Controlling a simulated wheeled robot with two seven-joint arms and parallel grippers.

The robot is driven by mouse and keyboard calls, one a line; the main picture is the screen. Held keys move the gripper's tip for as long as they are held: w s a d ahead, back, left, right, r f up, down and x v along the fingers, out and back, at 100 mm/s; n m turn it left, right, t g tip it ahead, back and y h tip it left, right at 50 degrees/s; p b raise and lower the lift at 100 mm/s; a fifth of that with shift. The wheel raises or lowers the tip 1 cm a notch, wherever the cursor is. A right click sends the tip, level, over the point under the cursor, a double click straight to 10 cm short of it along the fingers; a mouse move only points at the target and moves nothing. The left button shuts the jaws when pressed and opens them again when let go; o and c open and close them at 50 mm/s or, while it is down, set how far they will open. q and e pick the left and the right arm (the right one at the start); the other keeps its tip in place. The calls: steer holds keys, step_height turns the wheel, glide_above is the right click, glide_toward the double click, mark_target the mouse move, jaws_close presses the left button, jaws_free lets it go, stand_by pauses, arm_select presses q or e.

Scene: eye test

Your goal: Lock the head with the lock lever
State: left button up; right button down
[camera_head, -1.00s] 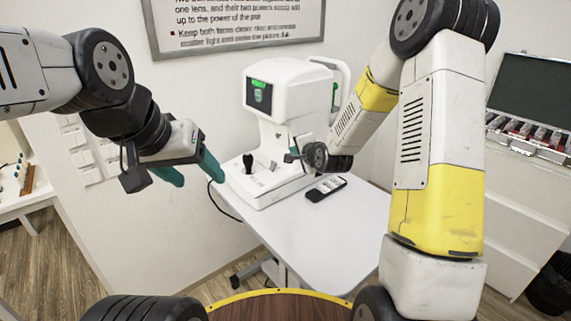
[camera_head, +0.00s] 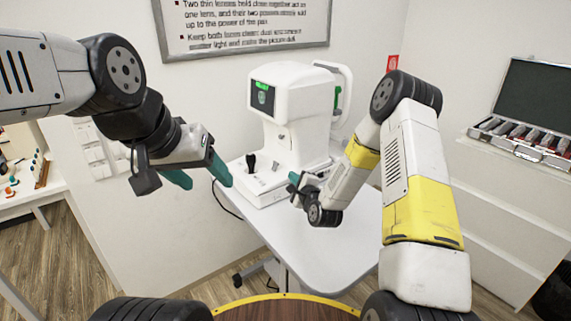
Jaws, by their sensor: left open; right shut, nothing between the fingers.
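A white eye-test machine has its head (camera_head: 294,95) with a lit green screen above a base (camera_head: 270,187) on the table. A black joystick (camera_head: 250,163) stands at the base's left front. My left gripper (camera_head: 200,180) is open and empty, in the air left of the base. My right gripper (camera_head: 294,183) is shut and empty at the base's right front side; I cannot tell whether it touches. Its arm hides part of the table.
The white table (camera_head: 300,240) is clear at its front. A dark cable (camera_head: 224,203) hangs at its left edge. An open lens case (camera_head: 520,137) sits on a white cabinet (camera_head: 500,210) at the right. A framed text board (camera_head: 245,25) hangs on the wall behind.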

mark_target(284, 173)
steer(key=x, duration=1)
steer(key=shift+s+a+r+n, duration=0.15)
steer(key=shift+a+n, duration=0.05)
steer(key=shift+n, duration=0.4)
stand_by(0.3)
steer(key=shift+s+a+r+n+t, duration=0.1)
steer(key=shift+n+t, duration=0.2)
steer(key=shift+n, duration=0.25)
steer(key=shift+s+a+r+n+t, duration=0.15)
steer(key=shift+n+t, duration=0.15)
steer(key=shift+n, duration=0.25)
steer(key=n, duration=0.1)
steer(key=n+t, duration=0.1)
steer(key=n, duration=0.1)
steer(key=shift+s+a+r, duration=0.1)
steer(key=shift+s+a, duration=0.1)
steer(key=shift+a, duration=0.2)
steer(key=shift+s+d, duration=0.1)
